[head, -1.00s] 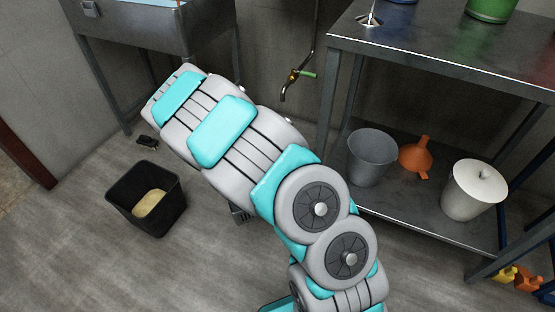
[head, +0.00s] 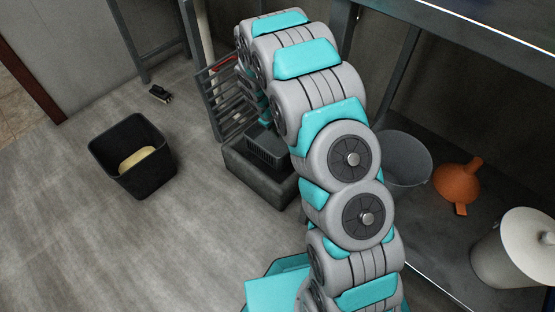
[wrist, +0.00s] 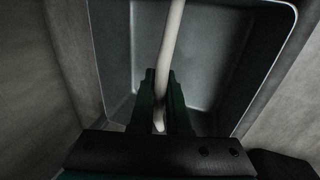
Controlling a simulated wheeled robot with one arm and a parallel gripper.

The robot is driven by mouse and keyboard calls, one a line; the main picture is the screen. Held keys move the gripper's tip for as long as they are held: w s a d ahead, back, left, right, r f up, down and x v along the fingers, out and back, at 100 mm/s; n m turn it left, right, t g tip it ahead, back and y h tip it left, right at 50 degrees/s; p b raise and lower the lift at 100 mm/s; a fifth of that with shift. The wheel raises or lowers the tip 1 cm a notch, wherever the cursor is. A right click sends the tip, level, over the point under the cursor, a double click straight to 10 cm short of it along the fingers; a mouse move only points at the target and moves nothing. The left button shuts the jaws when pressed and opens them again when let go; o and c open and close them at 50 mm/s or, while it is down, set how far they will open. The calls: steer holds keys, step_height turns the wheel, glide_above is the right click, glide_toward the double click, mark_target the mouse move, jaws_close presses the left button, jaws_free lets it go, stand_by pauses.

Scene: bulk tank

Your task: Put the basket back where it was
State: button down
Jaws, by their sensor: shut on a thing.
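In the wrist view my gripper (wrist: 161,78) is shut on a pale round bar, which I take for the handle (wrist: 172,30) of the basket. The bar runs over a grey, smooth-walled tub with rounded corners (wrist: 225,65), below my fingers. In the head view a small dark grey ribbed basket (head: 266,152) shows just left of my arm. It is at or just above a dark grey block (head: 250,176); I cannot tell whether they touch. My arm hides part of the basket and the gripper in the head view.
A grey slatted rack (head: 226,103) stands close by the basket, with a red item behind it. A black bin (head: 115,158) with pale contents stands on the floor to the left. A grey bucket (head: 405,165), orange funnel (head: 456,184) and white lidded pail (head: 518,252) stand on the right-hand shelf.

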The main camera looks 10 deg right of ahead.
mark_target(276, 145)
step_height(276, 145, down, 9)
steer(key=shift+f+b, duration=0.1)
steer(key=shift+b, duration=0.6)
steer(key=shift+f, duration=0.1)
steer(key=c, duration=0.9)
jaws_free()
steer(key=p+v, duration=0.1)
steer(key=v, duration=1.1)
steer(key=shift+p, duration=0.35)
